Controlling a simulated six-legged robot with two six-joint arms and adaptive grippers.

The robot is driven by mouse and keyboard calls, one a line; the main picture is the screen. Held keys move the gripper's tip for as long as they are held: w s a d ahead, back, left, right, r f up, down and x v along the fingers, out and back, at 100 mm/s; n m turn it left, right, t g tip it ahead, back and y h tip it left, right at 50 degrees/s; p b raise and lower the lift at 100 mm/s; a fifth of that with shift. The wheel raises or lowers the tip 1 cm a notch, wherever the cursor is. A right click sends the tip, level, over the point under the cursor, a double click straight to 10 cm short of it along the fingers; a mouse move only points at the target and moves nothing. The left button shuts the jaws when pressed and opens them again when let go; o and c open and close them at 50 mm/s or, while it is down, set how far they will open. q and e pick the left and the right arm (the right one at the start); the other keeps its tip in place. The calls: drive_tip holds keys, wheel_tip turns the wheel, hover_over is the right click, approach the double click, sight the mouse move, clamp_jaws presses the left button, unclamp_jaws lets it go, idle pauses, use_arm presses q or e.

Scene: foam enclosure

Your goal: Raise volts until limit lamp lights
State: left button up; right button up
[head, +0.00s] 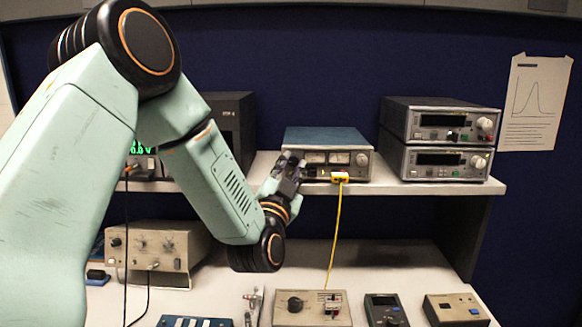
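A bench supply with a blue top (326,138) stands on the shelf in the middle of the head view. Its front has two small meters and a pale knob (362,160) at the right. A yellow plug (340,177) sits at its lower front, with a yellow cable (334,235) hanging down. My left gripper (291,168) is at the left end of the supply's front and covers that part. Whether its fingers are closed or touch a control is too small and dark to tell. No lit lamp can be made out on the supply. My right gripper is out of view.
Two stacked grey instruments (437,138) stand on the shelf at right. A dark cabinet (232,125) and a green display (141,147) are at left, partly behind my arm. A beige box (155,250) and several small devices, including a knobbed box (310,308), occupy the lower bench.

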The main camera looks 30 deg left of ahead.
use_arm(q)
drive_tip(key=o, duration=0.5)
drive_tip(key=shift+w, duration=0.1)
drive_tip(key=shift+c, duration=0.2)
drive_tip(key=v, duration=1.2)
